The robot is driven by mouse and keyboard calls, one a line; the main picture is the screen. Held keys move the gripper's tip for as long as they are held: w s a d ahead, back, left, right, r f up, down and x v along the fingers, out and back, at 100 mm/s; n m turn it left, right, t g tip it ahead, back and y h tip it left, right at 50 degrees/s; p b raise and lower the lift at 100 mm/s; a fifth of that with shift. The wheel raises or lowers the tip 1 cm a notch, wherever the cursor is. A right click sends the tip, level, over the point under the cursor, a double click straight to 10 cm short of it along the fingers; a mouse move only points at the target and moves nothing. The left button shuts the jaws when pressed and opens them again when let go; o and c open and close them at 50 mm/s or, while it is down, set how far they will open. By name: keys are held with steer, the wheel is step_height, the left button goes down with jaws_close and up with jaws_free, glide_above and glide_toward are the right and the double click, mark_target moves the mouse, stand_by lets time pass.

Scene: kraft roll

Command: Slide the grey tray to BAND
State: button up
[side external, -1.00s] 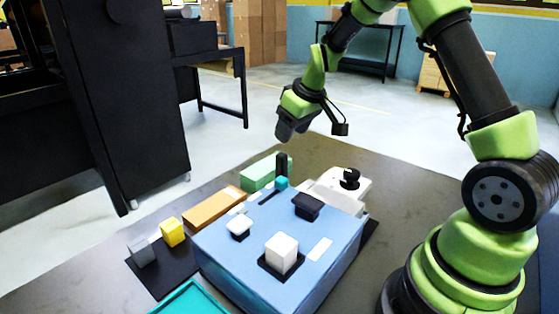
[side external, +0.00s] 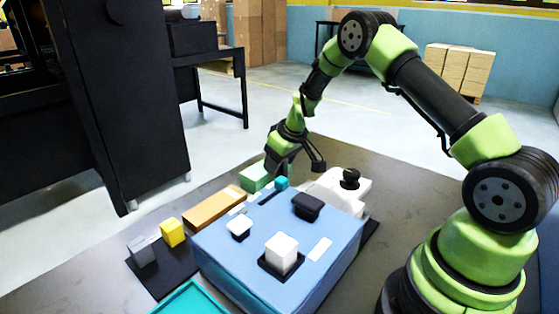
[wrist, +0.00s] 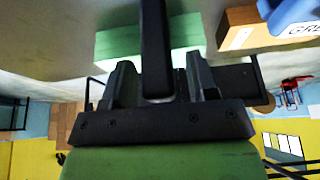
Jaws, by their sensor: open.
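My gripper (side external: 283,168) is open, low behind the blue box, close to the green block (side external: 254,178). In the wrist view its two fingers (wrist: 159,66) stand apart, with a dark upright bar (wrist: 155,35) showing between them. The green block (wrist: 115,46) lies beyond the bar. I cannot tell whether the fingers touch the bar. In the side view my gripper hides where the bar stands. I cannot make out a grey tray for certain, and no BAND label is readable in either view.
The blue box (side external: 215,258) carries a white cube (side external: 282,250), a black knob (side external: 307,205) and a teal cube (side external: 281,183). An orange block (side external: 213,208) is left; a white device (side external: 340,188) right. Grey (side external: 142,252) and yellow (side external: 172,233) cubes stand front left.

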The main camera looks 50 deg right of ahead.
jaws_close()
steer(key=shift+a, duration=2.05)
jaws_free()
steer(key=v, duration=1)
